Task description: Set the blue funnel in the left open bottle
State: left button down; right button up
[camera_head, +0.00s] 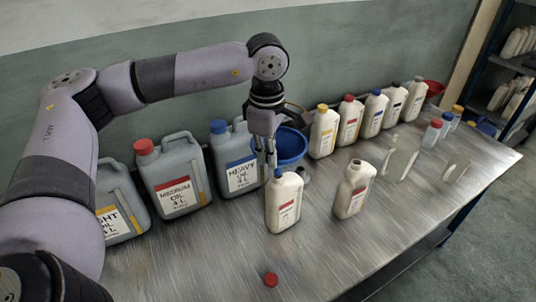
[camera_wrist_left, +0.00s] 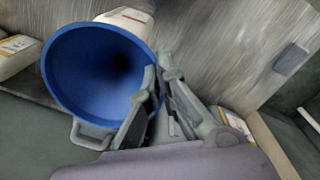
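The blue funnel (camera_head: 293,146) is over the left open bottle (camera_head: 284,205), a white bottle with a red label standing upright on the metal table. A bit of blue shows at that bottle's mouth, but I cannot tell how deep the spout sits. My left gripper (camera_head: 267,163) points down at the funnel's near left side. In the left wrist view its fingertips (camera_wrist_left: 158,74) close together at the rim of the funnel (camera_wrist_left: 85,75), and the bottle (camera_wrist_left: 128,17) shows partly behind it. A second open white bottle (camera_head: 352,190) stands to the right. My right gripper is not in view.
Large grey oil cans, one with a red cap (camera_head: 173,178) and one with a blue cap (camera_head: 236,172), stand at left. Several capped white bottles (camera_head: 349,120) line the wall. A loose red cap (camera_head: 270,280) lies in front.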

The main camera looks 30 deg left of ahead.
pick_arm(q)
jog(key=shift+f, duration=0.1)
dwell(0.3)
jog(key=shift+f+b, duration=0.7)
jog(key=shift+f, duration=0.2)
jog(key=shift+f+b, duration=0.7)
jog(key=shift+b, duration=0.15)
jog(key=c, duration=2.4)
grip_release()
jog(key=c, duration=1.7)
grip_release()
